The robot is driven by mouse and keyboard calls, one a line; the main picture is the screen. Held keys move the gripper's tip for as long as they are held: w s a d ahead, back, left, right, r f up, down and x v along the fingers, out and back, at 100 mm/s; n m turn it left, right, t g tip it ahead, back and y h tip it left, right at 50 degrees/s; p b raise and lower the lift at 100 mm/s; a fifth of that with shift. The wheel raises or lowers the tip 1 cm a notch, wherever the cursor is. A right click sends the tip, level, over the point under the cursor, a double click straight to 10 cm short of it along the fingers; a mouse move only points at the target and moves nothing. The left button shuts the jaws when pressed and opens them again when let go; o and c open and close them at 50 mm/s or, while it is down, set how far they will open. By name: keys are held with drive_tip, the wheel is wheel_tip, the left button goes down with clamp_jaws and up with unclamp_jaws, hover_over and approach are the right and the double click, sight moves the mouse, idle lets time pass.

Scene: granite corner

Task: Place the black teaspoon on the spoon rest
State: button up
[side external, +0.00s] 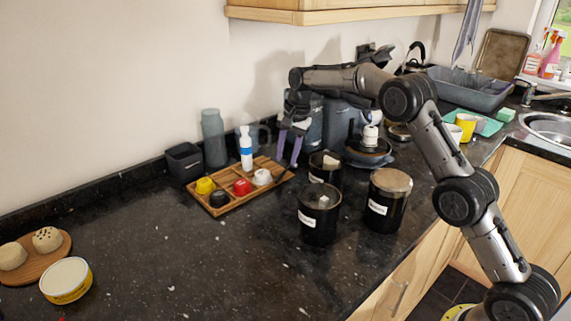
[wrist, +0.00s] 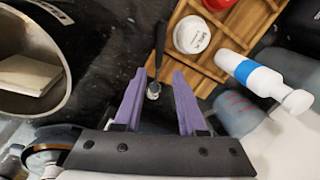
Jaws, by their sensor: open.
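My gripper (side external: 288,152) is open with purple fingers, above the counter at the right end of the wooden tray. In the wrist view my gripper (wrist: 159,74) shows nothing clasped between its fingers. The black teaspoon (wrist: 160,47) has a dark handle pointing up in the picture and a small shiny end between the fingertips. It appears to lie on the dark counter beside the tray; whether a finger touches it I cannot tell. I cannot clearly identify the spoon rest in either view.
The wooden tray (side external: 217,211) holds several coloured items and a white-blue bottle (side external: 246,148). Black canisters (side external: 319,222) stand in front and right of my gripper. A grey bottle (side external: 213,138) and dark box (side external: 184,162) stand behind. The left-centre counter (side external: 150,250) is clear.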

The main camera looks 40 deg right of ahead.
wheel_tip(320, 180, up, 7)
drive_tip(key=s, duration=0.1)
drive_tip(key=s+a+r+n+t, duration=0.1)
drive_tip(key=s+r+n, duration=0.1)
drive_tip(key=s+r, duration=0.35)
drive_tip(key=s+a+r+n, duration=0.2)
drive_tip(key=s, duration=0.6)
drive_tip(key=s+a+r+n+t, duration=0.1)
drive_tip(key=s+r+n, duration=0.1)
drive_tip(key=s+r, duration=0.35)
drive_tip(key=s+f+n+t, duration=0.1)
drive_tip(key=s+f+n, duration=0.2)
drive_tip(key=s, duration=0.9)
drive_tip(key=s+a+f+n+h, duration=0.1)
drive_tip(key=s+f+n, duration=0.3)
drive_tip(key=s+f, duration=0.3)
drive_tip(key=s, duration=0.5)
drive_tip(key=shift+s+a+f+t, duration=0.15)
drive_tip(key=shift+a+f+t, duration=0.15)
drive_tip(key=shift+f+t, duration=0.1)
